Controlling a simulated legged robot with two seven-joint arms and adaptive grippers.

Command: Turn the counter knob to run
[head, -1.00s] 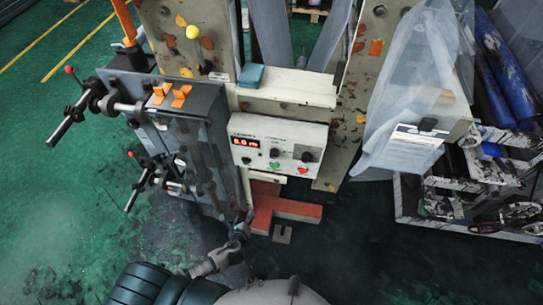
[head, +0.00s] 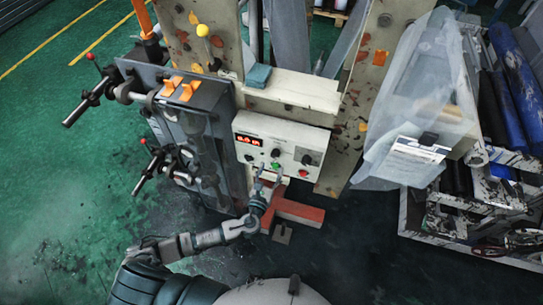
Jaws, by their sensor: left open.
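The white counter box (head: 322,141) is on the front of the machine, with a red lit display (head: 248,140) at its left. A small dark knob (head: 276,153) sits mid-panel above a green button (head: 275,165). A second dark knob (head: 306,160) sits at the right above a red button (head: 303,173). I cannot read the labels or tell the knob positions. My left gripper (head: 269,178) is open and empty, its fingers pointing up just at the lower edge of the box, below the green button. My right gripper is not in view.
A plastic-draped part with a paper (head: 415,160) hangs at the right. Red metal feet (head: 300,211) lie below. A blue-green pad (head: 258,76) rests above.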

